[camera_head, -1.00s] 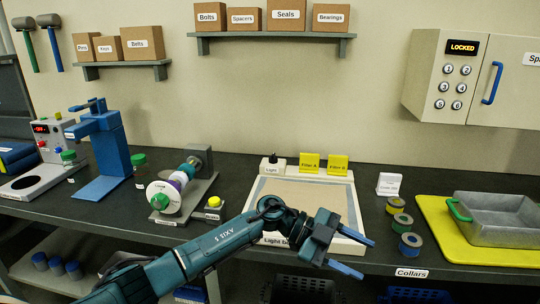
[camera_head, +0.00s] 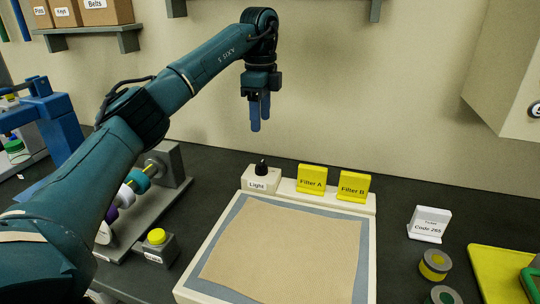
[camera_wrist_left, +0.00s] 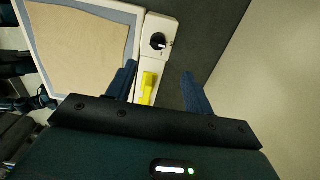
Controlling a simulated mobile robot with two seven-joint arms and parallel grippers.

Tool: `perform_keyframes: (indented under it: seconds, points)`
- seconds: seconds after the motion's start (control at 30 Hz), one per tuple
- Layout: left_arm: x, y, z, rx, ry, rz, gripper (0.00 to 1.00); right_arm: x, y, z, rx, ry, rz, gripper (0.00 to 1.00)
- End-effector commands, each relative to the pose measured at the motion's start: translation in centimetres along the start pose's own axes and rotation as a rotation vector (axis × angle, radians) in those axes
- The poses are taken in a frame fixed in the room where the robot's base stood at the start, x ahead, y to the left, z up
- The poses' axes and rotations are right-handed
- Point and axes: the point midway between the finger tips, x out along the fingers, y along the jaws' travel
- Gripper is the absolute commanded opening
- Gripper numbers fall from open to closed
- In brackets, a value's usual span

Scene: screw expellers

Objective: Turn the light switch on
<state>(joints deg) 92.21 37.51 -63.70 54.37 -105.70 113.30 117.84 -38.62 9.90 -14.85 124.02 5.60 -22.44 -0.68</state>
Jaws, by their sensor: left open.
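The light switch is a small black knob (camera_head: 262,167) on a cream block labelled "Light" (camera_head: 258,184), at the back left corner of the light box (camera_head: 208,235). In the left wrist view the knob (camera_wrist_left: 158,41) is round with a white mark, beyond the fingertips. My left gripper (camera_head: 260,117) points down above and behind the knob, apart from it, with its fingers overlapping in the head view. In the left wrist view its two blue fingers (camera_wrist_left: 160,75) are spread with nothing held between them. My right gripper is not in view.
Two yellow plates, Filter A (camera_head: 312,179) and Filter B (camera_head: 353,187), stand right of the switch. A brown sheet (camera_head: 285,250) lies on the box. A roller device (camera_head: 165,185) with a yellow button stands left. A white Code 265 card (camera_head: 429,224) stands right.

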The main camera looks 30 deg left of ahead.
Motion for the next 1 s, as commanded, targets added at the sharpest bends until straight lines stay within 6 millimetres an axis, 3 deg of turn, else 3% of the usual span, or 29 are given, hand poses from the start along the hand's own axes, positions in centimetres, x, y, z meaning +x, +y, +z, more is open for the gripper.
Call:
perform_keyframes:
  seconds: [0.6, 0.8, 1.0]
  points:
    - [11.2, 0.1, -0.1, 0.006, 0.002, 0.003, 0.52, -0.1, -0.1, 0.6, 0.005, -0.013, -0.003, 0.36]
    - [12.7, 0.1, -0.1, 0.006, 0.003, 0.001, 0.52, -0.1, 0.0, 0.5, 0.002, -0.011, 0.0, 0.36]
    - [12.9, 0.1, -0.1, 0.006, 0.003, 0.001, 0.52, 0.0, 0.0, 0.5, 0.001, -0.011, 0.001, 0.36]
